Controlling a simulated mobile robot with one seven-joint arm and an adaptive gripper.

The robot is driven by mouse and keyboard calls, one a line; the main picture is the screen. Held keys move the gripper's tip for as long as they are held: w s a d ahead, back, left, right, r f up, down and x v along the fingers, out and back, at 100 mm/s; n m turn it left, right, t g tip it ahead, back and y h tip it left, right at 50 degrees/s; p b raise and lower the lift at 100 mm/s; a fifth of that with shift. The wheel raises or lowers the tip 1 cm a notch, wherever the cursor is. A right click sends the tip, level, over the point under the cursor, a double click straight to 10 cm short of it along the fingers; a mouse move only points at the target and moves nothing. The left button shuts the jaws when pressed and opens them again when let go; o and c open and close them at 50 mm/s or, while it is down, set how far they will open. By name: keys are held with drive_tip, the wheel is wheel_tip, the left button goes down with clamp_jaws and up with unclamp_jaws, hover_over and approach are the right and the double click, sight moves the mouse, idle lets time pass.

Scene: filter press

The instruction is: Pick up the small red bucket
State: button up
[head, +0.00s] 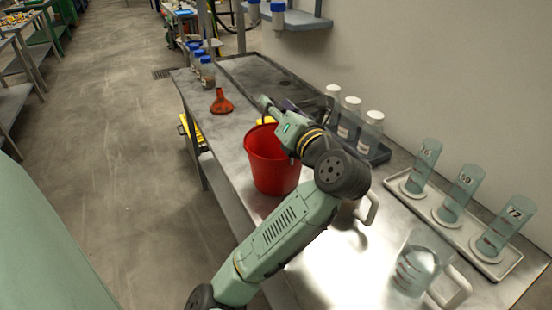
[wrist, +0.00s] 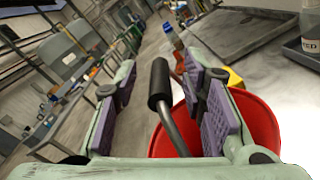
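The small red bucket (head: 270,165) stands upright on the metal bench, partly hidden by my arm in the head view. In the wrist view its red wall (wrist: 262,125) shows behind the right finger. Its raised handle has a black grip (wrist: 160,84) on a grey metal bail. My gripper (wrist: 165,95) is open, with one purple-padded finger on each side of the handle. Gaps show between the grip and both pads. In the head view my gripper (head: 288,108) is above the bucket's far rim, and its fingers are mostly hidden.
White-capped bottles (head: 349,118) in a tray are to the right. Glass cylinders (head: 458,193) and a clear jug (head: 415,268) stand nearer. Something yellow (wrist: 235,78) sits behind the bucket.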

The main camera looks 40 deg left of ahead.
drive_tip(key=shift+c, duration=0.2)
clamp_jaws()
idle(0.6)
